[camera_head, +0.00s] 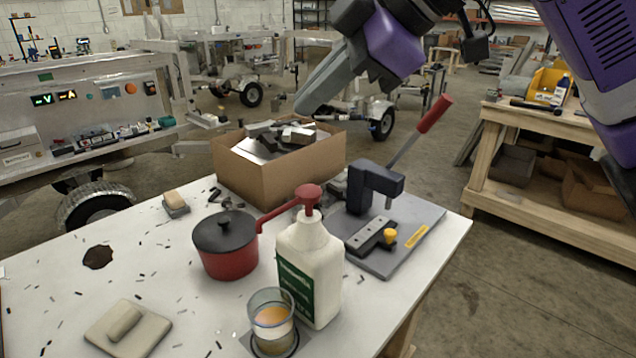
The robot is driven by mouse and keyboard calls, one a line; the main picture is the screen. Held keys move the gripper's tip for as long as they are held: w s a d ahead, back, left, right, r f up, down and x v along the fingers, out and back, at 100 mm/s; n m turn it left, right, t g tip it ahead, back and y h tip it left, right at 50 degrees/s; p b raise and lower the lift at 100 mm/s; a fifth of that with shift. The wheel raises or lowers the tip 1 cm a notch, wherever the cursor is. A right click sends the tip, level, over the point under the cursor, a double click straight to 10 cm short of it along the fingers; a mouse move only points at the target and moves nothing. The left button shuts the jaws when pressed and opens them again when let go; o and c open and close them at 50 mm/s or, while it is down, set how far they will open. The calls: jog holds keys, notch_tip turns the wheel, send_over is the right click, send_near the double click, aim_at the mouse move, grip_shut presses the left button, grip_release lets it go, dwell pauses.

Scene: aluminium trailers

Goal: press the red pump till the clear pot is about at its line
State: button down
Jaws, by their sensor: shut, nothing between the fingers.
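A white bottle (309,268) with a green label stands near the front of the white table. Its red pump (307,198) is on top, with the spout to the left. The clear pot (272,322) stands in front of the bottle, at its lower left, on a dark square pad. It holds some amber liquid in its lower part; I cannot make out a line on it for sure. My gripper (303,104) is shut and empty, in the air above the cardboard box in the picture, well above the pump and apart from it.
A red saucepan (228,262) with a dark lid stands left of the bottle. A bench press (376,186) with a red-tipped lever stands to the right on a grey plate. A cardboard box (262,181) of metal parts is behind. A beige block (128,329) lies front left.

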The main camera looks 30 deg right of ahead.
jog(key=shift+d+f, duration=0.1)
dwell(0.3)
jog(key=b, duration=0.6)
send_over(306, 187)
jog(key=s, duration=0.1)
jog(key=f, duration=0.6)
jog(key=shift+s+d, duration=0.2)
jog(key=shift+d, duration=0.15)
jog(key=shift+f+b, duration=0.6)
jog(key=shift+f, duration=0.7)
jog(key=shift+f, duration=0.1)
jog(key=shift+f, duration=0.3)
jog(key=shift+f+b, duration=0.6)
jog(key=shift+f, duration=0.55)
dwell(0.9)
jog(key=shift+r, duration=0.1)
jog(key=shift+r+p, duration=1.4)
jog(key=shift+r, duration=0.05)
